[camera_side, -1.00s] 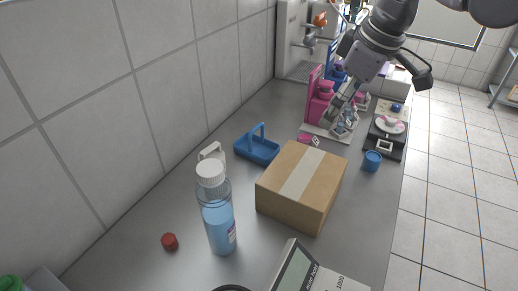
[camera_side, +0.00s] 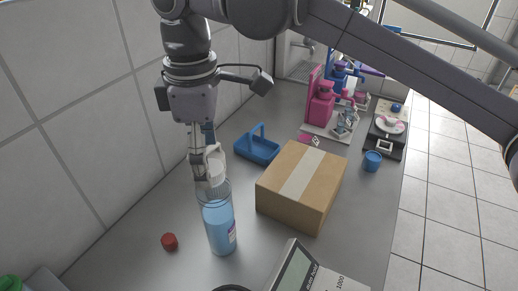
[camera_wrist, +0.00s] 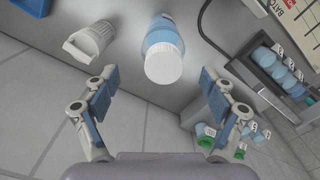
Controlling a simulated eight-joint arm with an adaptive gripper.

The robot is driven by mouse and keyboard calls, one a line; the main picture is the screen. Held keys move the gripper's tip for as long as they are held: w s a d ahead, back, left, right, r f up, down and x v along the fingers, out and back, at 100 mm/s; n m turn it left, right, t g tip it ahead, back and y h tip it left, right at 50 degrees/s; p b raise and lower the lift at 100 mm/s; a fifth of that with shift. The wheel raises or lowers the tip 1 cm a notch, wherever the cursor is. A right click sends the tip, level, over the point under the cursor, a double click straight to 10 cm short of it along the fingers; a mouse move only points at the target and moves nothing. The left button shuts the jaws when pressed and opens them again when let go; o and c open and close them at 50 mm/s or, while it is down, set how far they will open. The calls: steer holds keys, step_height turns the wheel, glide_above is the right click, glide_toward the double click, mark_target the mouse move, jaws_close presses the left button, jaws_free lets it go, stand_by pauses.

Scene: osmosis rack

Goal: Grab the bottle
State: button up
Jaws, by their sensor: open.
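The bottle (camera_side: 219,222) is clear with blue liquid and a white ribbed cap, and stands upright on the grey bench in the side view. In the wrist view the bottle (camera_wrist: 163,52) is seen from above, cap toward me, ahead of the gap between my fingers. My gripper (camera_side: 207,163) is above and just behind the bottle's cap in the side view, partly overlapping it. In the wrist view my gripper (camera_wrist: 160,88) is open, its blue-padded fingers wide apart with nothing between them.
A cardboard box (camera_side: 301,186) stands right of the bottle. A blue carrier (camera_side: 257,149) is behind it. A white jug-like container (camera_wrist: 91,42) is beside the bottle. The tiled wall is at left.

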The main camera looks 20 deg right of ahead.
mark_target(218, 213)
steer(key=shift+f, duration=2.4)
steer(key=shift+s+d+f, duration=0.1)
steer(key=shift+s+f, duration=0.05)
steer(key=shift+f, duration=1.2)
steer(key=shift+s+f, duration=0.15)
steer(key=shift+f, duration=1.2)
jaws_close()
